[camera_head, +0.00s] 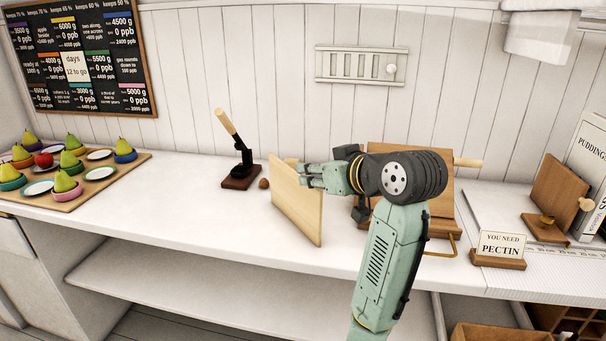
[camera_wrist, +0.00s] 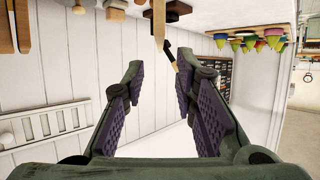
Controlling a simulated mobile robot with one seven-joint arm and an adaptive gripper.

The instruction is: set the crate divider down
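The crate divider seems to be the thin pale wooden panel (camera_head: 294,208) standing on edge on the white counter, slightly left of the picture's middle in the head view. My gripper (camera_head: 303,171) is at the panel's upper right edge. In the wrist view the panel shows edge-on as a narrow wooden strip (camera_wrist: 158,22) at the top. There my gripper (camera_wrist: 158,66) has its two purple-padded fingers spread wide, with clear gaps and nothing clamped between them. The strip lies in line with the gap, beyond the fingertips. Part of the panel's top is hidden by the fingers in the head view.
A black tool with a wooden handle (camera_head: 239,148) and a small brown ball (camera_head: 264,183) are left of the panel. A pear tray (camera_head: 137,158) is farther left. A wooden stand (camera_head: 441,197) is partly behind my arm. A PECTIN sign (camera_head: 498,248) is at right.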

